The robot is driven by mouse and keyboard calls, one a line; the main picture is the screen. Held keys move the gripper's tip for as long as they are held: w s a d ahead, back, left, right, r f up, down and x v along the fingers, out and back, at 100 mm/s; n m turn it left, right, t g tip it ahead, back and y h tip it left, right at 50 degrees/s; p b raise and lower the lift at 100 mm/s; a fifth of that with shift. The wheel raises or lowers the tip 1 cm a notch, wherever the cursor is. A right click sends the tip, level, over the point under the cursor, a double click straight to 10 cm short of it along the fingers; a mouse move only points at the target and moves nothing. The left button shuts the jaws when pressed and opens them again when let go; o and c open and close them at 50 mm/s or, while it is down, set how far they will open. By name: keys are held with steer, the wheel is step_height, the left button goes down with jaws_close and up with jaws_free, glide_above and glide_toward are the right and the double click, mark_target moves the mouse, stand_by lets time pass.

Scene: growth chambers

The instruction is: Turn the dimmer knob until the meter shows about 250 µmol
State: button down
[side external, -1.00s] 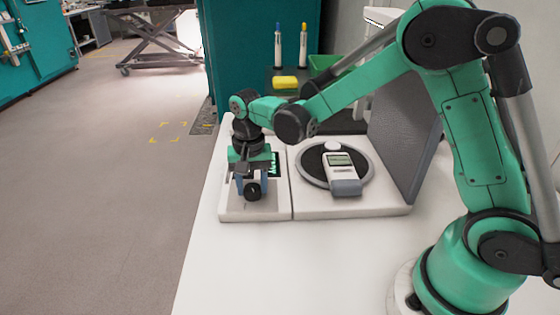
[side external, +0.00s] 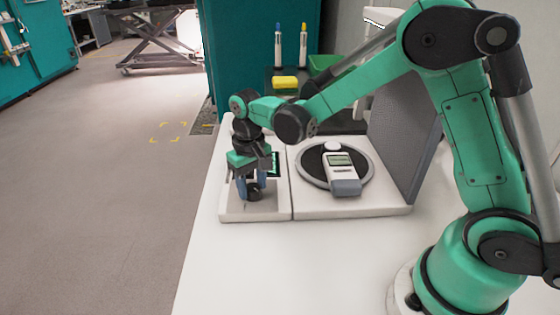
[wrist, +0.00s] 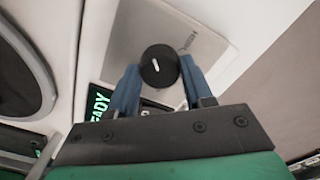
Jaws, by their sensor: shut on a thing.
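The dimmer knob (wrist: 159,66) is black and round with a white pointer mark. It stands on a light plate and also shows low under my gripper in the side view (side external: 254,194). My gripper (wrist: 158,76) points down at it, its two blue fingers on either side, shut on the knob. The meter (side external: 342,172) is a white handheld unit with a greenish screen, lying on a black round disc to the right. Its digits are too small to read.
A green-lit display reading "READY" (wrist: 97,103) sits beside the knob, partly hidden by my gripper. A grey upright panel (side external: 402,130) stands right of the meter. The white table front is clear.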

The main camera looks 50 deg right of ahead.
mark_target(253, 187)
stand_by(0.3)
steer(key=shift+c, duration=1.7)
jaws_free()
steer(key=shift+r, duration=2.8)
